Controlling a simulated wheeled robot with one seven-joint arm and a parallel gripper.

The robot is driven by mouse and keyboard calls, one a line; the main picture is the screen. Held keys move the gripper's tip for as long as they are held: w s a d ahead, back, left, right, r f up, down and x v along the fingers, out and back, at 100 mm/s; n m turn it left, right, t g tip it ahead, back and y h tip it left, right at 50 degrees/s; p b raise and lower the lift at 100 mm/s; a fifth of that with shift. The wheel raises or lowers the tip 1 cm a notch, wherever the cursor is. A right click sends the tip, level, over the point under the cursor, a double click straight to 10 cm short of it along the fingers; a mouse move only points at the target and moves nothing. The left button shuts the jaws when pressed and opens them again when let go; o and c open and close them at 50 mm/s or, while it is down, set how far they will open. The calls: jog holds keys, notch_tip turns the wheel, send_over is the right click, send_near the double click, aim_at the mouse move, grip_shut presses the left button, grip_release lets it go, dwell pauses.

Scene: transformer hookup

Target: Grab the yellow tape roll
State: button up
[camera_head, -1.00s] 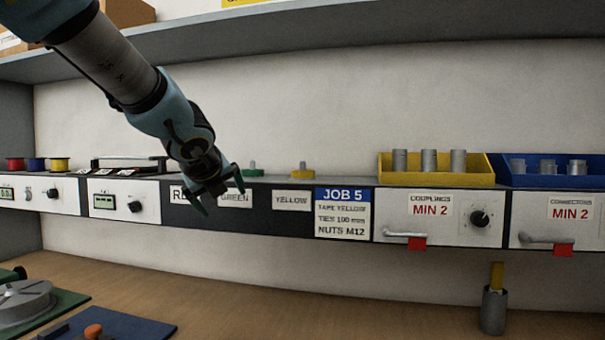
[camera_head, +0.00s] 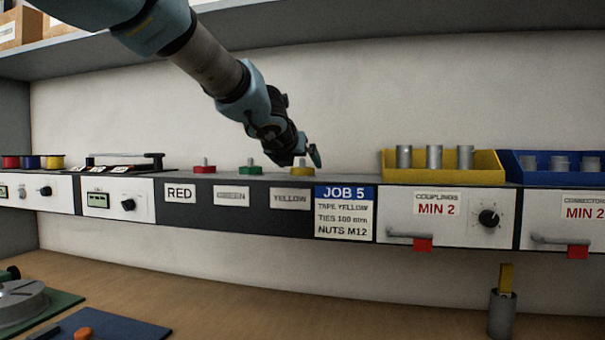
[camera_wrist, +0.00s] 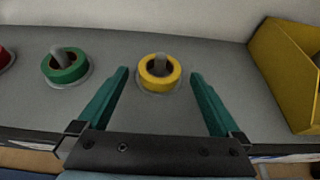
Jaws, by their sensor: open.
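The yellow tape roll (camera_wrist: 147,78) sits around a grey peg on the shelf top in the wrist view. It also shows in the head view (camera_head: 299,173), partly hidden by my gripper, above the YELLOW label (camera_head: 290,199). My gripper (camera_wrist: 158,88) is open and empty. Its two teal fingers lie to the left and right of the roll in the wrist view, with gaps on both sides. In the head view my gripper (camera_head: 308,160) is just above and beside the roll; I cannot tell the exact height.
A green roll (camera_wrist: 66,68) on its own peg lies left of the yellow one, and a red roll (camera_head: 204,169) farther left. A yellow bin (camera_head: 445,174) with grey couplings stands close on the right. A wall (camera_head: 330,95) rises behind.

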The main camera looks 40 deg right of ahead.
aim_at(301, 166)
jog(key=x, duration=0.3)
jog(key=shift+w+d, duration=0.1)
jog(key=shift+d, duration=0.05)
jog(key=c, duration=1.4)
